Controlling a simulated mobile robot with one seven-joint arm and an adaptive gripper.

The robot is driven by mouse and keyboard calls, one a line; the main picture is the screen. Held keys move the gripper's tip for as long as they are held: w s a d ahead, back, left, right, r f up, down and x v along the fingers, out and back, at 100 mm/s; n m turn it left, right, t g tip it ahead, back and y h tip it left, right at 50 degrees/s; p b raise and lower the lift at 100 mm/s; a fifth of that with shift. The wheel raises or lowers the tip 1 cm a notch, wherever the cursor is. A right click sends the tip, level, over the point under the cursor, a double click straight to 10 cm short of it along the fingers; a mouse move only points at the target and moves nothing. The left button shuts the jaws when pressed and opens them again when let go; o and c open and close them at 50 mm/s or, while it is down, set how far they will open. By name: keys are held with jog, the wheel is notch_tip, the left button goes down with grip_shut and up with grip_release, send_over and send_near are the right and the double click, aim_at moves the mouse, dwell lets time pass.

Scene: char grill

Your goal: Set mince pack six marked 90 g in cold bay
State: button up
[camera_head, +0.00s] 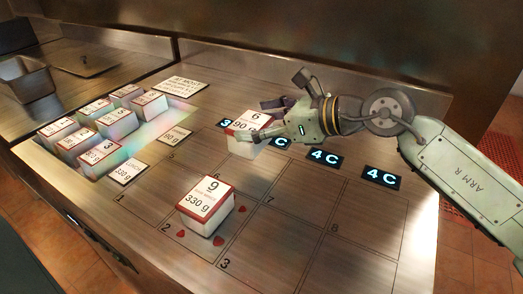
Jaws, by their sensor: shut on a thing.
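Mince pack six (242,146), a white block with a red-edged top marked 6 and 90 g, is near the row of temperature displays at the middle of the counter. My gripper (266,118) reaches in from the right and is shut on it; the fingers hide part of its right side. I cannot tell whether its base touches the counter. A lit display reading 3 (225,124) shows beside the pack, partly hidden. Displays reading 4C (325,157) and 4C (382,178) stand further right, and another (283,141) is partly covered.
Pack 9 (208,207), marked 330 g, sits around bay 2, with red marks beside it. Several packs (97,148) fill a shiny tray (150,137) at left. Small cards (127,171) lie nearby. Bays 7 (285,215) and 8 (345,245) look empty.

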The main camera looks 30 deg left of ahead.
aim_at(265, 147)
notch_tip(265, 147, down, 5)
jog(key=shift+f+p, duration=0.1)
jog(key=shift+p, duration=0.65)
jog(key=shift+f, duration=0.4)
jog(key=shift+f+b, duration=0.2)
jog(key=shift+b, duration=0.1)
jog(key=o, duration=1.4)
jog(key=shift+r+p, duration=0.25)
jog(key=shift+p, duration=0.05)
jog(key=shift+w+d, duration=0.1)
jog(key=shift+d, duration=0.3)
jog(key=shift+b+v, duration=1.85)
jog(key=shift+v, duration=3.8)
